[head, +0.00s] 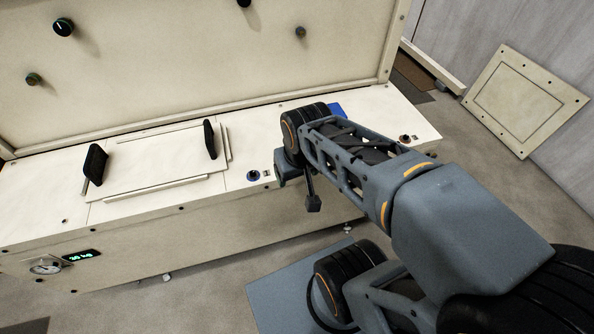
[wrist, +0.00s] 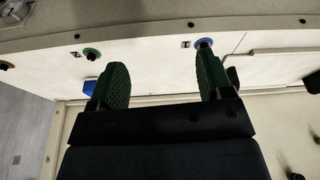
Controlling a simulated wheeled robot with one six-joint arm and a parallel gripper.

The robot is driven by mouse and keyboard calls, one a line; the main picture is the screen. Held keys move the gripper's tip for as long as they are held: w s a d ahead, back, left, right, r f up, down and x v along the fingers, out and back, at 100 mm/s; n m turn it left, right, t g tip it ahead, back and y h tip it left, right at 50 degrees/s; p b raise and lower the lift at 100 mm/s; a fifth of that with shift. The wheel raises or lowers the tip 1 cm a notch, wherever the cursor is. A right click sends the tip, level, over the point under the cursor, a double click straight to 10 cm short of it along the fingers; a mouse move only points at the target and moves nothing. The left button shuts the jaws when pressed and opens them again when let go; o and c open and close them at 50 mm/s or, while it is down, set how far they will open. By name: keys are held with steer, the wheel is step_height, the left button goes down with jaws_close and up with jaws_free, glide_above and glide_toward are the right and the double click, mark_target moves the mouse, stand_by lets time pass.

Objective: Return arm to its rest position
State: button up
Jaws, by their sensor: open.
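My arm (head: 355,155) reaches from the lower right of the head view over the right part of the cream hopper bench (head: 250,205). Its far end bends down near the bench's front edge, and the arm hides most of the gripper there. In the wrist view my gripper (wrist: 163,82) has two green ridged fingers spread wide apart. Nothing is between them. The bench top with its small knobs shows beyond the fingertips, and I cannot tell how far away it is.
A lid (head: 155,163) with two black handles lies left of the arm. A blue-topped knob (head: 253,175) and a blue piece (head: 337,109) are close to the arm. An upright panel with knobs (head: 63,27) stands behind. Grey floor shows right of the bench.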

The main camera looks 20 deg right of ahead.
steer(key=shift+s, duration=0.1)
step_height(320, 180, up, 23)
steer(key=p, duration=2.1)
steer(key=shift+a+t+p, duration=0.3)
steer(key=shift+f, duration=0.1)
